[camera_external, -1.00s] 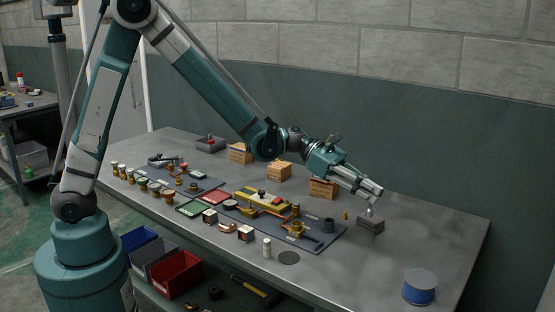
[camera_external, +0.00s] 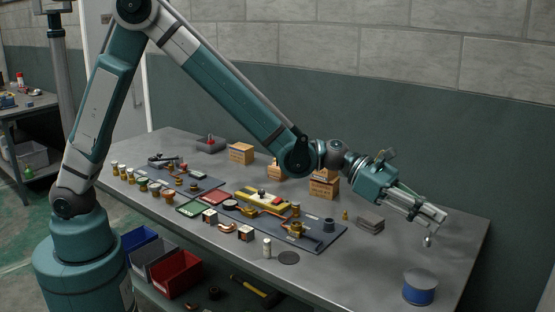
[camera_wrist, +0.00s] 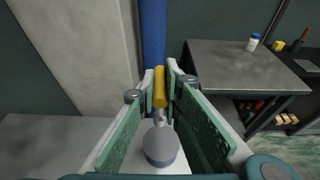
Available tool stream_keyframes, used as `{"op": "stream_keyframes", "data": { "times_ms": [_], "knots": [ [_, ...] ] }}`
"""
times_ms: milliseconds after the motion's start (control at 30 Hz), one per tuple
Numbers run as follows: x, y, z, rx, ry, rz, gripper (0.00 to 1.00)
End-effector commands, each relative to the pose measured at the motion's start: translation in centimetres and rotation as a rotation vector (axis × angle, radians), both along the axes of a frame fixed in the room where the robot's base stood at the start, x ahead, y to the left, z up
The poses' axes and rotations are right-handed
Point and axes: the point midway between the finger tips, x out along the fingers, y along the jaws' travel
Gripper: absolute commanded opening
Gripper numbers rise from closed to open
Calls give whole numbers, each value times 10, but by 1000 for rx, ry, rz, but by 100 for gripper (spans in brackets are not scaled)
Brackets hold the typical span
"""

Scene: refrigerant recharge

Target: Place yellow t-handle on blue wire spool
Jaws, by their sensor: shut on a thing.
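The yellow t-handle (camera_wrist: 159,86) is gripped between my two fingers in the wrist view. My gripper (camera_external: 438,217) is shut on it and holds it in the air above the right part of the workbench. In the external view the handle's yellow is not clear, but a small pale piece hangs below the fingertips. The blue wire spool (camera_external: 420,289) stands upright near the bench's front right edge, with a grey flat top. My gripper is above and behind it, apart from it.
The workbench (camera_external: 360,275) is clear around the spool. A dark grey block (camera_external: 370,225) lies to the left of my gripper. A wall stands behind.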

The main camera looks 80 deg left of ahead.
Motion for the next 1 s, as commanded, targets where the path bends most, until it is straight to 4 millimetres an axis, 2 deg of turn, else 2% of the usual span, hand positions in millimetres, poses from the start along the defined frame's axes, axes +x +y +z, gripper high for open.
{"op": "stream_keyframes", "data": {
  "times_ms": [133, 567, 1000],
  "knots": [
    [1, -8, 1, 0, -1, -1, 0],
    [1, -8, -2, 0, -1, -1, 0],
    [1, -8, -54, 0, -1, 0, 0]
  ]
}}
